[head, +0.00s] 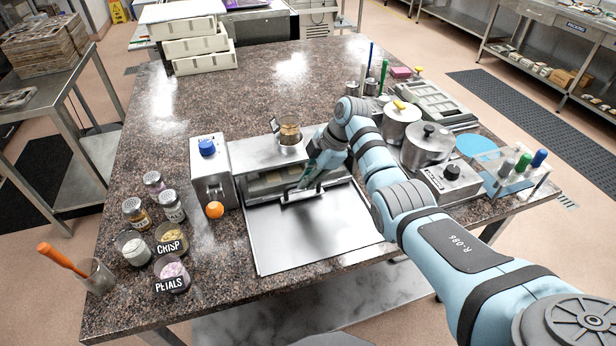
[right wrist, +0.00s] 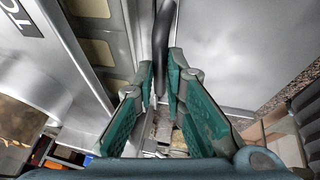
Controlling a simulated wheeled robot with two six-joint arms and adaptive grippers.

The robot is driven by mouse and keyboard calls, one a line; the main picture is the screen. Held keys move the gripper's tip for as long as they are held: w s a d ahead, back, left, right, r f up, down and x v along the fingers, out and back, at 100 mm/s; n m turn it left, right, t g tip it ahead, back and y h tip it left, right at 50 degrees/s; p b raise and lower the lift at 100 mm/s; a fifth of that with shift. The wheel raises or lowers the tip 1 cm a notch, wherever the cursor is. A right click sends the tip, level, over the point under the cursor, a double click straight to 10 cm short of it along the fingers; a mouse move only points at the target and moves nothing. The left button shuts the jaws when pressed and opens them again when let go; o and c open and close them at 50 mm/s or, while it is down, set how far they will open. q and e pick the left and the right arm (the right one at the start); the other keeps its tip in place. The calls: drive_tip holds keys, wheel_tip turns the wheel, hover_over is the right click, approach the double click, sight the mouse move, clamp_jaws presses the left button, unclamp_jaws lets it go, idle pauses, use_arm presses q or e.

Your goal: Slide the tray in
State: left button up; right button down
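The tray (head: 268,190) is a metal piece with beige recesses, and its front part shows out of a silver housing (head: 262,160). The rest of it is hidden inside. A dark bar handle (head: 303,195) is on its front side. My right gripper (head: 306,184) is at this handle, fingers pointing down. In the right wrist view the handle bar (right wrist: 163,45) runs between the green-padded fingers of my right gripper (right wrist: 160,75) and fills the gap at their tips. The tray's recesses (right wrist: 97,50) show to its left. My left gripper is out of view.
A bare flat metal plate (head: 310,238) lies in front of the tray. A box with a blue knob (head: 207,148) stands left of the housing. A jar (head: 289,132) stands on the housing. Pots (head: 428,142) stand to the right, labelled jars (head: 170,240) to the left.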

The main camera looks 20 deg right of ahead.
drive_tip(key=c, duration=1.7)
unclamp_jaws()
drive_tip(key=shift+w+r, duration=0.1)
drive_tip(key=shift+w, duration=0.15)
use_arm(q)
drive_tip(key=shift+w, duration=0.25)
use_arm(e)
drive_tip(key=shift+o, duration=0.2)
drive_tip(key=shift+w, duration=0.1)
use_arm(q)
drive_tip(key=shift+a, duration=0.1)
use_arm(e)
drive_tip(key=v, duration=1.1)
drive_tip(key=shift+d+r, duration=0.2)
drive_tip(key=shift+r, duration=0.15)
